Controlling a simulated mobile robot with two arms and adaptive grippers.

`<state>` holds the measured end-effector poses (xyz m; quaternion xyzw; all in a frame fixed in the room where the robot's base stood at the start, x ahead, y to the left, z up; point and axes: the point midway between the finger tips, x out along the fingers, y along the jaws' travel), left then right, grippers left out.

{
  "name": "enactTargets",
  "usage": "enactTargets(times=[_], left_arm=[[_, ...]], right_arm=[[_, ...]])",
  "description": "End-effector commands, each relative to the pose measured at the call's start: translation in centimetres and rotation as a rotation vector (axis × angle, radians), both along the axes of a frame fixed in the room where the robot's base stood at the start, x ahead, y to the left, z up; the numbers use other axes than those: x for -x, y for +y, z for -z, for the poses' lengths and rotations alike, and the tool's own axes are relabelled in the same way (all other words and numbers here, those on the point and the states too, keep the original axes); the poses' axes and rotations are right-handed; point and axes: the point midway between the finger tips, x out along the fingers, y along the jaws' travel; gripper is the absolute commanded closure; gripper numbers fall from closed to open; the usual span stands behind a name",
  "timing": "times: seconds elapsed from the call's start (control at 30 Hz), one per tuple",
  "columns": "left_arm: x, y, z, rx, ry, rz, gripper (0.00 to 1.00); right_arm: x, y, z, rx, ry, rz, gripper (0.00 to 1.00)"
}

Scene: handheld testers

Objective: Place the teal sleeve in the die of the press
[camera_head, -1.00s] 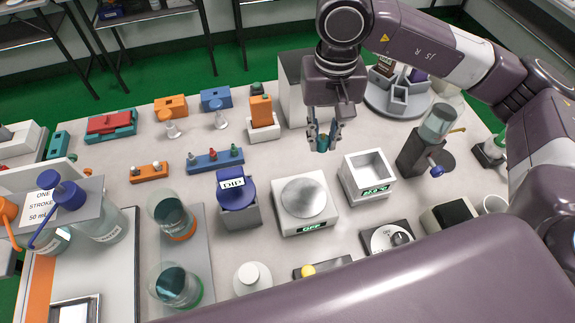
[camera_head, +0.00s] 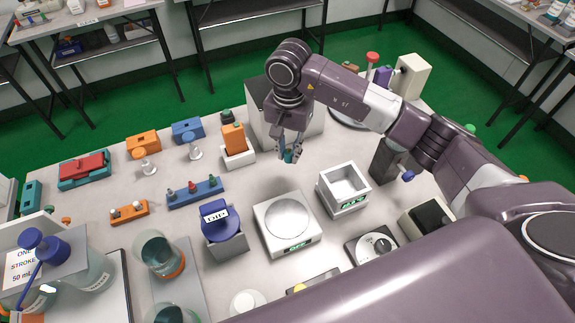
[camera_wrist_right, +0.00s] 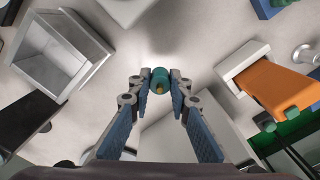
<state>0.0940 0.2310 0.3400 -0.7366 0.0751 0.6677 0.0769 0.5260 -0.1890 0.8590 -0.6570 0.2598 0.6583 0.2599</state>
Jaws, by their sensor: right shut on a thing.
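The teal sleeve (camera_head: 289,157) is small and held between the fingertips of my right gripper (camera_head: 291,154), above the table. In the right wrist view the sleeve (camera_wrist_right: 160,76) sits between both fingertips (camera_wrist_right: 160,82), with a brass-coloured spot at its near end. The right gripper is shut on it and points down, between the orange block and the open white box. I cannot clearly pick out the press or its die; a white upright block (camera_head: 412,75) near a red knob (camera_head: 372,57) stands at the back right, partly behind my arm. My left gripper is out of view.
An open white box (camera_head: 344,187) with a green display and a scale (camera_head: 287,222) stand in front of the gripper. An orange block in a white holder (camera_head: 237,158) is to its left. A large grey-white bin (camera_head: 262,118) stands behind. My right arm covers the back-right table.

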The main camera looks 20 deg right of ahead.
Motion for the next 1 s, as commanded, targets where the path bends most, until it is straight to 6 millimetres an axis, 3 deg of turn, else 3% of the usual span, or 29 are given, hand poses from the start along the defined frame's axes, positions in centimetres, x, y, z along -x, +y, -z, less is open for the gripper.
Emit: enactTargets(times=[0.1,0.37,0.6,0.97,1.0], left_arm=[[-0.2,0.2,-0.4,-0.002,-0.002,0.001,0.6],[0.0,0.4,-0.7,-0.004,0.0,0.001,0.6],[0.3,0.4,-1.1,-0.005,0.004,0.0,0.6],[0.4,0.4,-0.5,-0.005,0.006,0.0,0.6],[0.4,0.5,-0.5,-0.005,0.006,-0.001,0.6]], right_arm=[[0.1,0.0,1.9,0.0,0.001,0.001,0.97],[0.0,0.0,3.8,-0.001,0.001,-0.001,0.97],[0.0,0.1,7.0,-0.001,0.0,-0.001,0.97],[-0.1,0.0,7.6,0.0,-0.003,-0.001,0.97],[-0.1,0.0,7.5,0.0,-0.003,-0.001,0.81]])
